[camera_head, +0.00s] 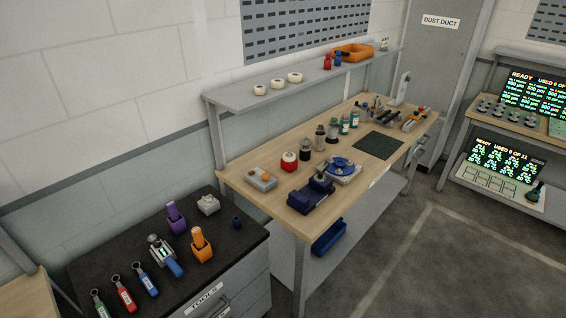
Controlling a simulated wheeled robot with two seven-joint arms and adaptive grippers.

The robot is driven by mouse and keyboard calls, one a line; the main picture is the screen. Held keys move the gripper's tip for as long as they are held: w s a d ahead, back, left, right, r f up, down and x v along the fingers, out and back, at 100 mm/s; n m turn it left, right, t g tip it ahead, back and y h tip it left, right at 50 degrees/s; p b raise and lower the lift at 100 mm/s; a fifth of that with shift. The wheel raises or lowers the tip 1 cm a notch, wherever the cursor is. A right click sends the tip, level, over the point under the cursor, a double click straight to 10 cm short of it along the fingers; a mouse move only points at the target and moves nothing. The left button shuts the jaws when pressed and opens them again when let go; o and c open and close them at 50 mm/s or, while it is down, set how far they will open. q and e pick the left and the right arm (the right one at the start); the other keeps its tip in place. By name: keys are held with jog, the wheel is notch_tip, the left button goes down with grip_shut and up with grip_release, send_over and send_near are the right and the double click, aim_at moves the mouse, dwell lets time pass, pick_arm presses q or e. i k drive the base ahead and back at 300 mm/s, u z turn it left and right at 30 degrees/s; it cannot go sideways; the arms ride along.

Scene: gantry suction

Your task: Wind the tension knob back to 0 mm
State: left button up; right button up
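I cannot make out a tension knob or a 0 mm mark at this size. On the wooden workbench (240,187) a grey box with a small orange top (262,179) sits near the left end. A blue clamp-like device (311,195) stands at the front edge. A pale device with a blue round top (343,170) is just behind it to the right. On the black-topped tool cabinet (215,262) lies a blue-handled gauge-like tool with a small display (165,254). Neither of my grippers is in view.
The cabinet also holds purple (176,218) and orange (201,244) holders and several tags. Bottles and a dark mat (377,145) occupy the workbench, under a raised shelf (245,98). Screens (507,160) stand at right. The grey floor (440,270) at lower right is clear.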

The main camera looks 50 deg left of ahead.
aim_at(265, 176)
jog(key=u, duration=0.45)
jog(key=i, duration=0.95)
jog(key=u, duration=0.75)
